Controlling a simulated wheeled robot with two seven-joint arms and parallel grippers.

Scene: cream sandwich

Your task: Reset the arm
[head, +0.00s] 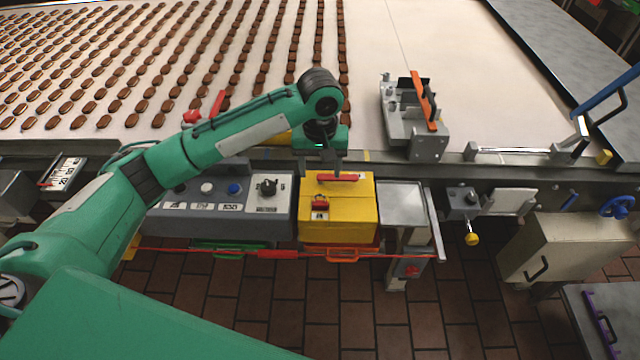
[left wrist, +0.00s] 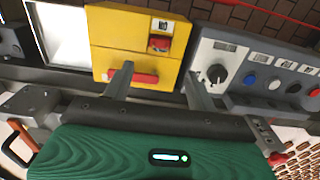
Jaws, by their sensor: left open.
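My left arm (head: 235,137) reaches in from the left over the edge of the conveyor. My left gripper (head: 325,172) points down at the yellow box (head: 340,212). It also shows in the left wrist view (left wrist: 158,84), with its two fingers apart and nothing held between them. One finger overlaps the red bar (left wrist: 145,78) on the yellow box in that view; I cannot tell whether they touch. The red bar also shows in the head view (head: 338,178), just by the fingertips. My right gripper is not in view.
A grey control panel (head: 223,222) with buttons and a knob stands left of the yellow box. A metal fixture with an orange handle (head: 424,100) sits on the white belt (head: 470,60). Rows of brown biscuits (head: 150,60) cover the belt's left part. A cream cabinet (head: 565,250) stands right.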

